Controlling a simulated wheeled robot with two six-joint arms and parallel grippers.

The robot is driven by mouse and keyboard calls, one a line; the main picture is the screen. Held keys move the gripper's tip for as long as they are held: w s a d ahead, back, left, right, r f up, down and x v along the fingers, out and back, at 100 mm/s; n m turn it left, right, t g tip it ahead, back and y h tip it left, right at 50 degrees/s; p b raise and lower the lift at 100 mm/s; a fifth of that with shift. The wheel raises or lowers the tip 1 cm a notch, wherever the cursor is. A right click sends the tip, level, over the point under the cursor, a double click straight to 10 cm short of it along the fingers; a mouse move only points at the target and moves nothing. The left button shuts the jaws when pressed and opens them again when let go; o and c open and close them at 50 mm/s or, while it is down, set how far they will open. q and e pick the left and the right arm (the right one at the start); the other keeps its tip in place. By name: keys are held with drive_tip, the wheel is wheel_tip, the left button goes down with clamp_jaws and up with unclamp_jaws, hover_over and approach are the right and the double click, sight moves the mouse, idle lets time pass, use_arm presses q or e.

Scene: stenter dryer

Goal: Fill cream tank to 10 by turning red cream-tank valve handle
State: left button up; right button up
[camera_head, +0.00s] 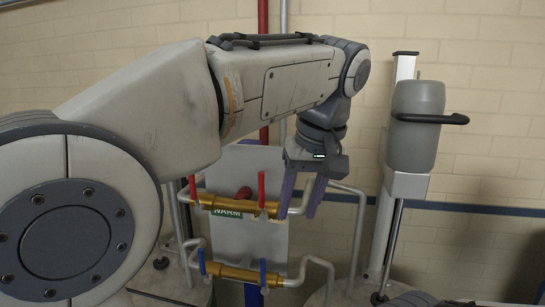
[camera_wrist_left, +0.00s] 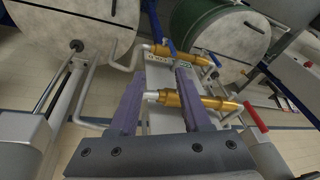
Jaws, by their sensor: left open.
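Two red valve handles stand on the upper brass pipe (camera_head: 230,205): a left one (camera_head: 192,187) and a right one (camera_head: 261,189). Both look upright. I cannot tell which belongs to the cream tank. My left gripper (camera_head: 299,202) points down, open and empty, at the right end of this pipe, just right of the right red handle. In the left wrist view, its purple fingers (camera_wrist_left: 159,85) are spread, with the brass pipe (camera_wrist_left: 215,102) beyond them. One red handle (camera_wrist_left: 256,117) shows there, right of the fingers. No level reading is legible. My right gripper is out of view.
A lower brass pipe (camera_head: 232,273) carries two blue handles (camera_head: 263,272). A grey cylinder (camera_head: 415,130) stands right. Tanks show in the wrist view (camera_wrist_left: 228,50).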

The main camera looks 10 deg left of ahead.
sight(263, 174)
use_arm(q)
drive_tip(key=w+a+r+n+y+p, duration=0.1)
drive_tip(key=a+r+n, duration=0.15)
drive_tip(key=r, duration=0.35)
drive_tip(key=w+a+r+n+p, duration=0.1)
drive_tip(key=a+r+n, duration=0.1)
drive_tip(key=r+n, duration=0.25)
drive_tip(key=shift+m, duration=0.3)
drive_tip(key=x, duration=0.9)
drive_tip(key=shift+w+a, duration=0.3)
drive_tip(key=shift+w, duration=0.1)
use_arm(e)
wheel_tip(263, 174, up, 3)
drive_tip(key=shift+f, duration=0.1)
use_arm(q)
clamp_jaws()
